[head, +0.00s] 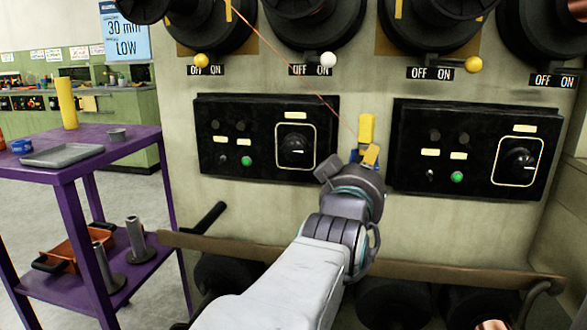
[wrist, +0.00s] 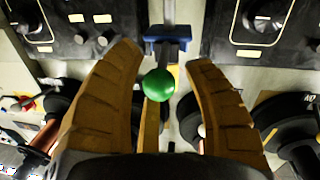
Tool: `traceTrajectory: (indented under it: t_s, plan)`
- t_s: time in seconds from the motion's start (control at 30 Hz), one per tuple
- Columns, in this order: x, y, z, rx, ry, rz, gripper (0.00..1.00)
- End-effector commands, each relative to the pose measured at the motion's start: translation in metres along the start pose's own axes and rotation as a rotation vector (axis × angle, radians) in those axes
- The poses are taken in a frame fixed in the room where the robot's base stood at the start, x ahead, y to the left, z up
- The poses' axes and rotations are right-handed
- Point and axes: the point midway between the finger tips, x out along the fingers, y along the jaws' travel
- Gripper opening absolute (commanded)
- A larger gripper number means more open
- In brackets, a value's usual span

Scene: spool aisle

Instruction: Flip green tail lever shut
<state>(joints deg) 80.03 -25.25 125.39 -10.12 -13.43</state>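The tail lever's green ball knob (wrist: 159,84) shows in the wrist view, between the two ochre fingers of my gripper (wrist: 162,58). The fingers are spread wide, with visible gaps on both sides of the knob. Behind the knob is a blue bracket (wrist: 167,34) on a grey metal bar (wrist: 168,12). In the head view my gripper (head: 369,156) is at the wall between two black control panels. A yellow block (head: 367,128) is just above it. My gripper and wrist hide the green knob there.
Black control panels (head: 265,138) (head: 472,149) flank my gripper. Large dark spools (head: 315,20) and OFF/ON levers with white (head: 328,59) and yellow (head: 473,64) knobs are above. A thin copper wire (head: 300,75) runs down toward my gripper. A purple cart (head: 125,147) stands left; a rail (head: 440,271) runs below.

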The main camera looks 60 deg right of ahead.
Motion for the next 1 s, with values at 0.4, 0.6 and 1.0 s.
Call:
traceTrajectory:
  t_s: [0.4, 0.6, 1.0]
  plan:
    - [0.000, 0.000, 0.000, 0.000, 0.000, 0.000, 0.08]
    - [0.000, 0.000, 0.000, 0.000, 0.000, 0.000, 0.00]
    - [0.001, 0.002, -0.010, -0.009, -0.059, -0.015, 0.00]
